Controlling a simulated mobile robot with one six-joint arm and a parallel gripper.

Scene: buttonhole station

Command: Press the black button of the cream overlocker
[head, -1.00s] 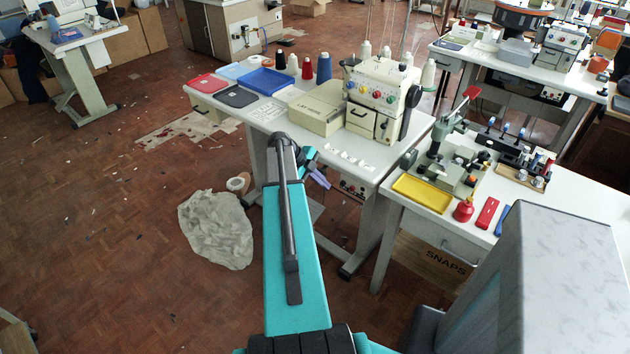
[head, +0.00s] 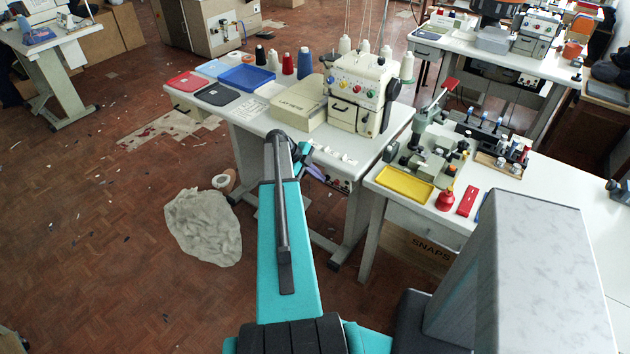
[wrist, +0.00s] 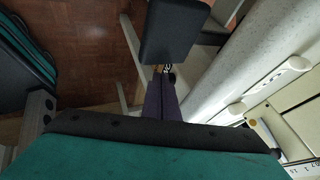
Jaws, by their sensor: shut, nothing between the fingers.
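The cream overlocker (head: 358,88) stands on a white table at upper centre in the head view. Its front carries several coloured knobs and dials. I cannot make out for sure which spot is its black button. My gripper (head: 316,173) shows small and purple at the end of my teal arm, partly hidden by it, in front of the table's front edge and below the overlocker. In the wrist view my gripper (wrist: 163,88) is shut and empty, its purple fingers together beside the pale table edge.
The white table (head: 262,125) also bears a cream box (head: 299,104), a blue tray (head: 247,78) and thread cones. A second table at right holds a yellow tray (head: 405,184) and a grey-green press. A cloth heap (head: 203,225) lies on the floor. A dark pad (wrist: 172,32) is beyond my fingers.

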